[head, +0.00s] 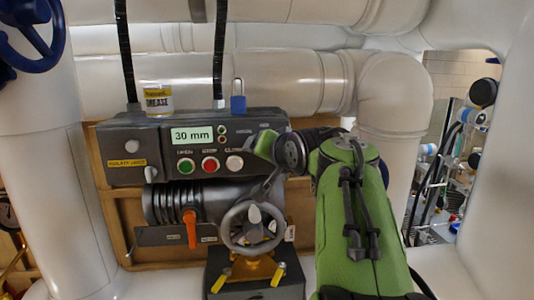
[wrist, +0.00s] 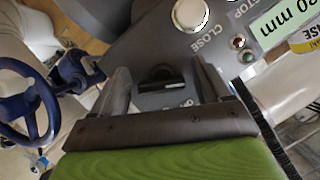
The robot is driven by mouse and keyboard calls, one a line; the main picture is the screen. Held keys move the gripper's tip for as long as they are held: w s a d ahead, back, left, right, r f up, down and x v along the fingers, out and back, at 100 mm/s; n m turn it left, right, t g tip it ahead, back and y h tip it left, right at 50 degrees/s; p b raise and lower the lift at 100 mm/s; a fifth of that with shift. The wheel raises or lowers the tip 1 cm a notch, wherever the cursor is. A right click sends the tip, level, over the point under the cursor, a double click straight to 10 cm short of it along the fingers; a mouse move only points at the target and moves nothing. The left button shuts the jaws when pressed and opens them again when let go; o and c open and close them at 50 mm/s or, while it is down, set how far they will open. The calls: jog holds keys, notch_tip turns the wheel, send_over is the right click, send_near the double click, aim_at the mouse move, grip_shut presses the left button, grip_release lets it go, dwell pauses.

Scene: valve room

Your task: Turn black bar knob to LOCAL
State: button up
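The black bar knob (wrist: 162,84) shows in the wrist view on the grey panel, between my two fingers, with its bar lying roughly across the picture. My gripper (wrist: 163,74) is open, with one finger on each side of the knob and a gap to both. Whether the fingertips reach down level with the bar, I cannot tell. The small lettering below the knob is too blurred to read. In the head view my gripper (head: 266,148) is at the right end of the control box (head: 130,148) and hides the knob.
White CLOSE button (wrist: 190,14) sits beside the knob; green (head: 186,166) and red (head: 210,164) buttons are further left. A 30 mm display (head: 192,136), blue padlock (head: 238,104) and grease tin (head: 158,99) are above. A grey handwheel (head: 252,228) and orange lever (head: 191,228) are below.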

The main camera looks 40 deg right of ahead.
jog(key=v, duration=1.5)
jog(key=shift+s+a, duration=0.15)
jog(key=shift+s, duration=0.25)
jog(key=w+a+f+n+g+y+b, duration=0.15)
jog(key=a+f+n+y, duration=0.35)
jog(key=a+f, duration=0.8)
jog(key=s+a+f+n+g, duration=0.2)
jog(key=s+a+f+n, duration=0.1)
jog(key=f, duration=0.6)
jog(key=s+a+f+n+g, duration=0.3)
jog(key=s+a+f, duration=0.1)
jog(key=f, duration=0.5)
jog(key=shift+s+a+f+g, duration=0.25)
jog(key=shift+s+g, duration=0.1)
jog(key=shift+s, duration=0.3)
